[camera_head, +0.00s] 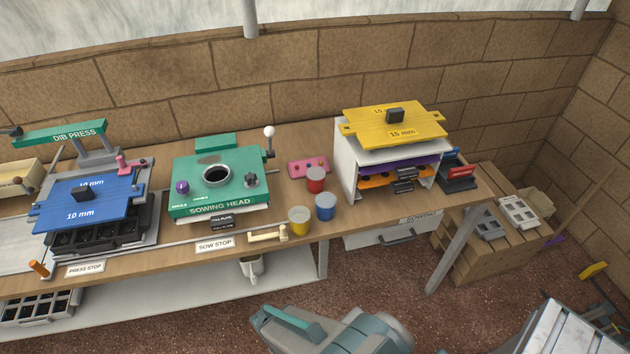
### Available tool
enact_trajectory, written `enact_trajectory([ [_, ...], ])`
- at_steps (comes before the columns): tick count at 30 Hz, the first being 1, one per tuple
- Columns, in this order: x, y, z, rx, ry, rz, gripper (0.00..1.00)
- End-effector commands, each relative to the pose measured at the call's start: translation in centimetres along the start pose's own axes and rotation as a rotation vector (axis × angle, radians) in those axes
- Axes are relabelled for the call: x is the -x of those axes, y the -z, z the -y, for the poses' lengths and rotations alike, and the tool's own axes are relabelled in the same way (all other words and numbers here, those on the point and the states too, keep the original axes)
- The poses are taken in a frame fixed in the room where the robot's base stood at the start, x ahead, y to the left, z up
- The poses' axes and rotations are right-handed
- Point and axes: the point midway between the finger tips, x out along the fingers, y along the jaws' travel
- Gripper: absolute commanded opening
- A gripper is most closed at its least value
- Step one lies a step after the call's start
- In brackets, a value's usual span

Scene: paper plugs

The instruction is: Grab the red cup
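The red cup (316,183) stands upright on the wooden bench, between the green sowing head and the white shelf unit. A blue cup (325,208) stands just in front of it and slightly right. A yellow cup (299,223) stands in front and to the left, near the bench's front edge. Grey parts of my arm show at the bottom centre, below the bench and well apart from the cups. My gripper cannot be made out.
The green sowing head (205,205) is left of the cups, and a pink plate (309,166) lies behind the red cup. The white shelf unit (349,172) is close on the right, with a yellow 15 mm plate (420,118) on top. A small cream latch (268,235) sits at the front edge.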

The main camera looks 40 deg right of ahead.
Motion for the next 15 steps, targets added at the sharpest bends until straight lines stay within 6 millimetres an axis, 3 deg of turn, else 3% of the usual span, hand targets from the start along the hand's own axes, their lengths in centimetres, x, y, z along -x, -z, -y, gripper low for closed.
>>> enact_trajectory([
  [12,0.0,0.0,0.0,0.0,0.0,0.0,0.0],
  [15,0.0,0.0,0.0,0.0,0.0,0.0,0.13],
])
